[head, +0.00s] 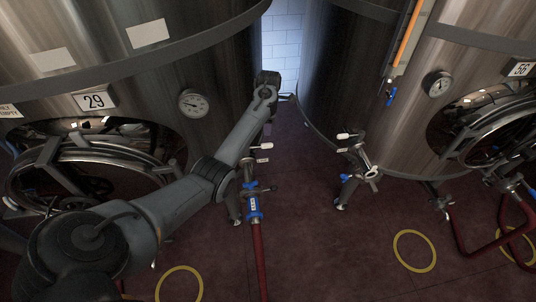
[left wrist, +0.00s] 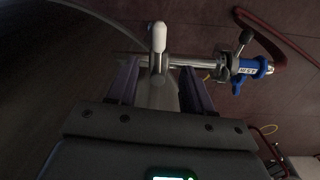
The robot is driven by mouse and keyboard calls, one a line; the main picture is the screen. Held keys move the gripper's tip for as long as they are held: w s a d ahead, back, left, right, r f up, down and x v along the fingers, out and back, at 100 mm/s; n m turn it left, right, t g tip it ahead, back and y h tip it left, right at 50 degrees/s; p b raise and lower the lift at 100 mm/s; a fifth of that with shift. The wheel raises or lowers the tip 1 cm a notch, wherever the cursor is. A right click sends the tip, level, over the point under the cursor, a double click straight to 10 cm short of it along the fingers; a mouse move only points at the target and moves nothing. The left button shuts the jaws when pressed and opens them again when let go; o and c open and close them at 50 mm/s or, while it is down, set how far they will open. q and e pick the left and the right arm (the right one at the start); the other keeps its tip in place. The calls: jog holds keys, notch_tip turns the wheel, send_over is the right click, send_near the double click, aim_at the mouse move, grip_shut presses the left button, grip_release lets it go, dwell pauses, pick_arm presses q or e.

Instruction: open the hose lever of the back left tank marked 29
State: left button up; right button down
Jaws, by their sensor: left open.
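The tank marked 29 (head: 93,101) stands at the left in the head view. Low on its right side is an outlet with a white-handled lever (head: 262,147), partly hidden by my arm. Below it a blue hose coupling (head: 253,203) joins a red hose. In the left wrist view the white handle (left wrist: 158,38) stands up from a metal pipe, past the fingertips and roughly centred between them. My left gripper (left wrist: 157,85) is open and appears empty; contact with the pipe cannot be told.
A tank marked 56 (head: 522,69) stands at the right with its own white-handled valve (head: 350,140). A red hose (head: 259,260) runs over the floor towards the front. Yellow rings (head: 414,232) lie on the dark red floor, which is mostly clear between the tanks.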

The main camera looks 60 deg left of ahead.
aim_at(267, 144)
pick_arm(q)
jog(key=shift+n+h, duration=0.3)
jog(key=shift+n, duration=0.6)
jog(key=f+b, duration=0.1)
jog(key=f, duration=0.2)
jog(key=f+b, duration=0.1)
jog(key=f, duration=0.3)
jog(key=f+b, duration=0.1)
jog(key=f, duration=0.3)
jog(key=shift+w+a, duration=0.15)
jog(key=shift+a, duration=0.15)
pick_arm(e)
notch_tip(267, 144, down, 4)
jog(key=shift+d+r, duration=0.1)
jog(key=shift+d, duration=0.05)
pick_arm(q)
jog(key=shift+c, duration=0.5)
grip_shut()
